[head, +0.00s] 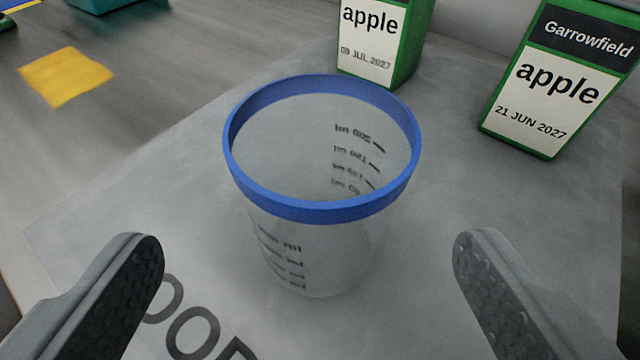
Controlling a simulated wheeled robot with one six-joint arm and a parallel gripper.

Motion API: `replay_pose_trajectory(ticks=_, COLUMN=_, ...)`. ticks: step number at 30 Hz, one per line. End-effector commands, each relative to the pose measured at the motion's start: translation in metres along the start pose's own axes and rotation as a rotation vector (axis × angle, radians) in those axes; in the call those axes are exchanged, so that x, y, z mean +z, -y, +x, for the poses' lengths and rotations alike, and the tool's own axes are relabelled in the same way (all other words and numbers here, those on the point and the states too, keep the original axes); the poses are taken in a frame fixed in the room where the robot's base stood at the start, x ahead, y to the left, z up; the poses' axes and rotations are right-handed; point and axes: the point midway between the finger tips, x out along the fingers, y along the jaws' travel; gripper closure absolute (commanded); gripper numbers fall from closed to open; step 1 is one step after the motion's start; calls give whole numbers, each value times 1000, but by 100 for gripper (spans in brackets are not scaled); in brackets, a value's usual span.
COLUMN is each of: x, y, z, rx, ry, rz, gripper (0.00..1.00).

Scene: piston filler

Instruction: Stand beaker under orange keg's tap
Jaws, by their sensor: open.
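A clear beaker (320,250) with a blue rim and dark volume marks stands upright in the middle of the head view. It looks empty. My gripper (308,265) is open, with one dark ridged finger at the lower left and the other at the lower right. The beaker stands between and a little beyond the fingertips, with a gap on both sides. No orange keg or tap shows in this view.
The beaker stands on a grey mat (130,205) with large dark lettering. Two green cartons labelled apple stand behind it, one at the top middle (372,45) and one at the right (555,85). A yellow square (65,76) lies at the upper left.

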Motion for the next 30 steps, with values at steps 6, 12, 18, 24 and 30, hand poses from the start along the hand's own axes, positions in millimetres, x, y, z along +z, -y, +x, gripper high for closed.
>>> replay_pose_trajectory(ticks=6, x=2, y=-3, z=15, rx=0, ry=2, rz=0, gripper=13)
replay_pose_trajectory(ticks=12, x=3, y=-5, z=41, rx=0, ry=1, rz=0, gripper=13)
replay_pose_trajectory(ticks=18, x=3, y=-5, z=51, rx=0, ry=1, rz=0, gripper=13)
replay_pose_trajectory(ticks=24, x=3, y=-5, z=51, rx=0, ry=1, rz=0, gripper=23)
replay_pose_trajectory(ticks=30, x=3, y=-5, z=51, rx=0, ry=0, rz=0, gripper=62)
